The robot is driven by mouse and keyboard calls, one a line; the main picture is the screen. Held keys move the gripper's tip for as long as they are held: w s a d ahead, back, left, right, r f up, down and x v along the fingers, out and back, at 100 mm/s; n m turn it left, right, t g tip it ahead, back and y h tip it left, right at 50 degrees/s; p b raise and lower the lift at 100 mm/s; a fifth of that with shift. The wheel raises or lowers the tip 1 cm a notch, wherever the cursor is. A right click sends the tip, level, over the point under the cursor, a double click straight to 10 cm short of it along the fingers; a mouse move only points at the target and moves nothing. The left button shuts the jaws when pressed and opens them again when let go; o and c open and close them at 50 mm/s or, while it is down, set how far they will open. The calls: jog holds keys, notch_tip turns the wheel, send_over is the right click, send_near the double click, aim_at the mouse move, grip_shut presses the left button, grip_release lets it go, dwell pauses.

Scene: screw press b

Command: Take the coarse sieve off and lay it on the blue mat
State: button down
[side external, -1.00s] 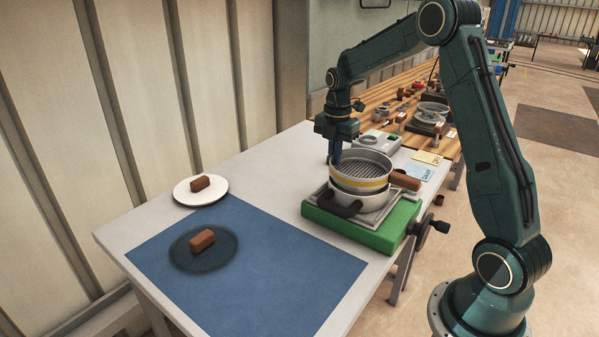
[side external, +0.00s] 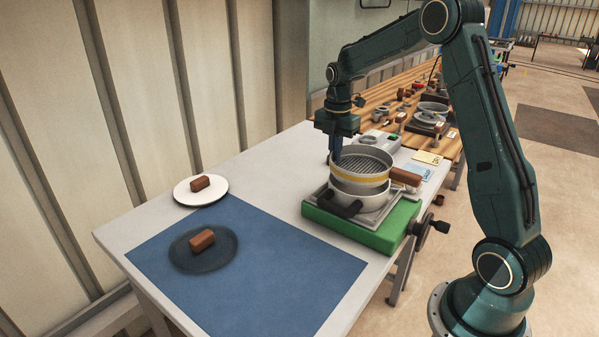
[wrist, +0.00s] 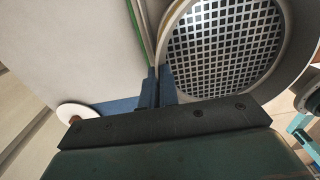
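The coarse sieve (side external: 360,180) is a round metal ring with a yellow band and a square-holed mesh, which fills the right of the wrist view (wrist: 225,45). My gripper (side external: 336,157) is shut on the sieve's left rim, one finger on each side of the wall in the wrist view (wrist: 158,85). The sieve looks level, just above a pale round vessel (side external: 361,199) with dark handles; a clear gap between them is hard to make out. The blue mat (side external: 290,285) lies flat on the table's near part.
A dark disc (side external: 227,259) bearing a brown block (side external: 202,240) lies on the mat's left part. A white plate (side external: 182,193) with another brown block sits at the mat's far corner. The vessel stands on a green base (side external: 350,229) with a crank. The mat's right part is clear.

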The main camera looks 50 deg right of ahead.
jog(key=shift+r, duration=0.55)
jog(key=shift+a, duration=0.1)
jog(key=w+a+r, duration=0.1)
jog(key=a+r, duration=0.1)
jog(key=a, duration=0.7)
jog(key=w+a+r, duration=0.2)
jog(key=a, duration=0.8)
jog(key=w+a+r, duration=0.1)
jog(key=a+r, duration=0.1)
jog(key=a, duration=0.8)
jog(key=shift+w, duration=0.25)
notch_tip(320, 180, down, 20)
jog(key=shift+d+r, duration=0.1)
